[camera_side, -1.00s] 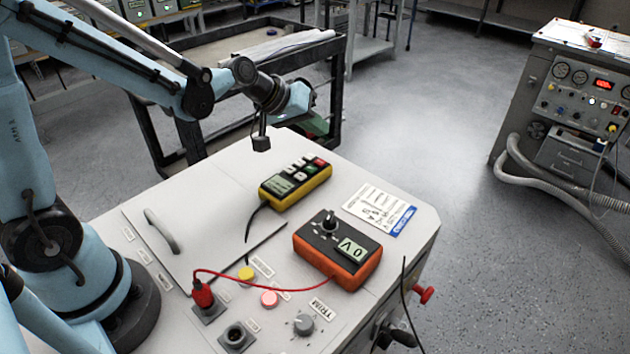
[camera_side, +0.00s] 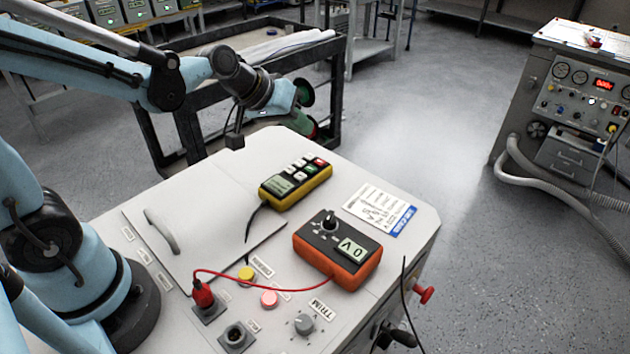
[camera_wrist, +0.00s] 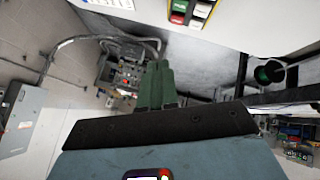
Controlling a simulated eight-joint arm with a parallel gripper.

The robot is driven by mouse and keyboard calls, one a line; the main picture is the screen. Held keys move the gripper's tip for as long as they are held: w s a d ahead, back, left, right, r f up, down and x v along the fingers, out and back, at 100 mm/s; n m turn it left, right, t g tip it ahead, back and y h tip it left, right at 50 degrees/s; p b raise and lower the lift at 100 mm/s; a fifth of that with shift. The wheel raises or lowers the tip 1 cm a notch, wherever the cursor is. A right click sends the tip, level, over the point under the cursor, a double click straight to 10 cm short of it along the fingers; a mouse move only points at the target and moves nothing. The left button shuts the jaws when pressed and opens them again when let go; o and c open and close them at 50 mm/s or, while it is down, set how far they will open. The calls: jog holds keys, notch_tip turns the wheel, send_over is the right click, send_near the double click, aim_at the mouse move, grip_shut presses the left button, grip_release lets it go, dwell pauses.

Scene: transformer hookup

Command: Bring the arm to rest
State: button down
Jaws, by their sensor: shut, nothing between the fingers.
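My gripper (camera_wrist: 157,85) shows in the wrist view as two dark green fingers lying together, with nothing between them. In the side view my wrist is above the far left edge of the white console top (camera_side: 200,190), in front of a black-framed cart. The fingertips are hard to make out there against the cart. My gripper is apart from the items on the console.
A yellow handheld unit (camera_side: 297,186), an orange meter (camera_side: 338,250) reading 0 V and a printed card (camera_side: 380,210) lie on the console. A red lead (camera_side: 250,286) runs from a red plug (camera_side: 203,295) to the meter. A grey instrument cabinet (camera_side: 565,100) stands right.

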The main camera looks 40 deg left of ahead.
jog(key=s+a+m+g+y, duration=0.1)
jog(key=s+m+y, duration=0.1)
jog(key=s, duration=1)
jog(key=shift+s+r+m, duration=0.35)
jog(key=shift+r+m, duration=0.05)
jog(key=shift+m, duration=0.5)
